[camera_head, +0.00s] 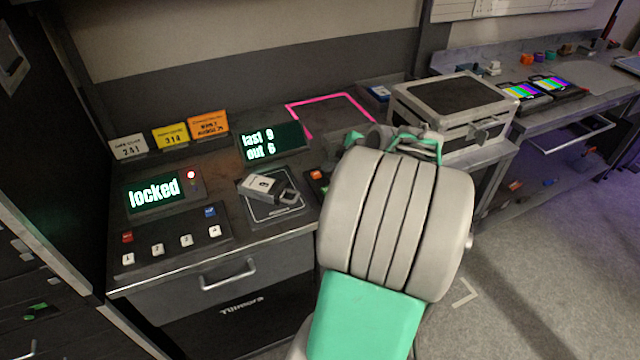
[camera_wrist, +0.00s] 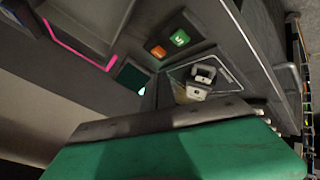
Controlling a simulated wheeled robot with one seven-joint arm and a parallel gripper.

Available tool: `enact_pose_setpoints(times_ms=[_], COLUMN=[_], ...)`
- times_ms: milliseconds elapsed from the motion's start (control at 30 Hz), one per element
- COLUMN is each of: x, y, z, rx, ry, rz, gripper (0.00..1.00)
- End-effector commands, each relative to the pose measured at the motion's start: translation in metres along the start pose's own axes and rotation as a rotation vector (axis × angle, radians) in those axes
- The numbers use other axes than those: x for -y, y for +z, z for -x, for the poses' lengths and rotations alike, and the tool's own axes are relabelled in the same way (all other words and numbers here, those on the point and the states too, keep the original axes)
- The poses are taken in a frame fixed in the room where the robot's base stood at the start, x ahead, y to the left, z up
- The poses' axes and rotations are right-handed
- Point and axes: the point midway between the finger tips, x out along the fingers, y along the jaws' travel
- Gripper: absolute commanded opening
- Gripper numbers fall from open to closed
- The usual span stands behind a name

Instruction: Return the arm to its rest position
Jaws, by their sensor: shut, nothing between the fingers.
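My arm fills the middle of the head view, with a grey ribbed joint and a green link raised in front of the bench (camera_head: 230,225). It hides part of the bench and most of my gripper in that view. In the wrist view my gripper (camera_wrist: 170,121) shows as a green body with a dark front edge across the bottom. It is shut with nothing in it. It is above the bench, near a grey lock-like device (camera_wrist: 200,82) on a square pad. That device (camera_head: 262,187) lies left of my arm in the head view.
A panel reading "locked" (camera_head: 155,192) and a display reading "last 9 out 6" (camera_head: 270,142) stand on the bench. A grey case (camera_head: 455,108) sits right of my arm. A pink outline (camera_head: 335,98) marks the bench behind. Open floor (camera_head: 560,260) lies at right.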

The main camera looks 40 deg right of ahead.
Motion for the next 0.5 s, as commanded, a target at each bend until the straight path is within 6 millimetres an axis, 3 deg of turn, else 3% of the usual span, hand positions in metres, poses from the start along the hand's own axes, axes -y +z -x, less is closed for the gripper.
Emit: enact_pose_setpoints(times_ms=[167, 333, 500], x=[0.0, 0.016, 0.077], y=[0.0, 0.013, 0.065], z=[0.0, 0.001, 0.004], rx=[0.0, 0.055, 0.288], ry=[0.0, -0.059, -0.143], rz=[-0.023, -0.387, -0.886], gripper=[0.0, 0.0, 0.0])
